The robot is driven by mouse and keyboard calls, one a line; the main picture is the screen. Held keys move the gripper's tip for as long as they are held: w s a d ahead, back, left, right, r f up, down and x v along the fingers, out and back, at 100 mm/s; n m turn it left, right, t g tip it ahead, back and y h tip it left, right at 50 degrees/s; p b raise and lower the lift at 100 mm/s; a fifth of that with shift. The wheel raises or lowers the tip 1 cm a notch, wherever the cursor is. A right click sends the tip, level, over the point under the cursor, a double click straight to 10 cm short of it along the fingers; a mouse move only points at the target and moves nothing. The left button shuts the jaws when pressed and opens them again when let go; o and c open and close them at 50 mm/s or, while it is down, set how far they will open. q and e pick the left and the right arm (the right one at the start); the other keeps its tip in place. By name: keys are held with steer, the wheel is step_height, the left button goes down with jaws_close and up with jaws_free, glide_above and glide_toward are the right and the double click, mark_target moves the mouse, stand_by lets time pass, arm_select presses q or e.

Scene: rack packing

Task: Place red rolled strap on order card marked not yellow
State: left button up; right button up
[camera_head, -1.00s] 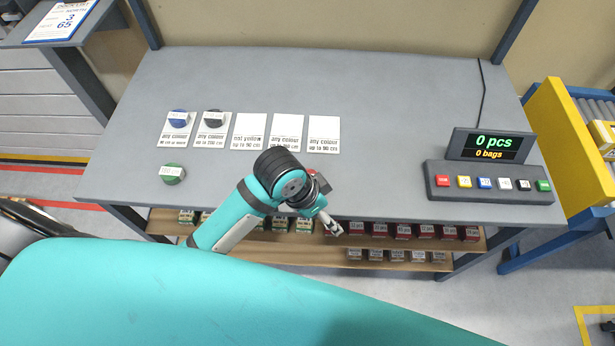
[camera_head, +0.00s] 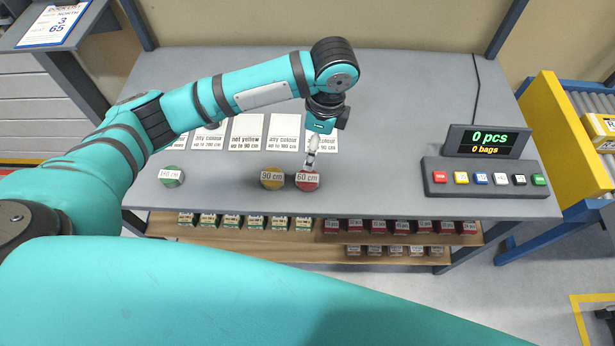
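The red rolled strap (camera_head: 307,183), labelled 60 cm, lies on the grey table near its front edge. The order card marked "not yellow, up to 90 cm" (camera_head: 247,132) lies behind it and to the left, with nothing on it. My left gripper (camera_head: 310,166) points down just above the red strap's rear edge. Its fingers look narrow and close together from here; whether they are open or touch the strap is unclear. My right gripper is not in view.
A yellow strap (camera_head: 271,179) marked 90 cm lies close left of the red one; a green strap (camera_head: 171,177) lies farther left. An "any colour" card (camera_head: 285,131) is beside the not-yellow card. A button panel (camera_head: 484,178) stands right. My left arm hides cards and straps at the left.

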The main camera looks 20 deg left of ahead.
arm_select(q)
steer(key=p, duration=0.1)
glide_above(308, 178)
steer(key=f, duration=0.8)
steer(key=shift+w+d, duration=0.1)
steer(key=shift+w, duration=0.3)
steer(key=f, duration=0.2)
steer(key=f+p, duration=0.1)
steer(key=f, duration=0.1)
steer(key=shift+s+f, duration=0.1)
steer(key=shift+s, duration=0.3)
steer(key=shift+f, duration=0.6)
steer(key=c, duration=1.4)
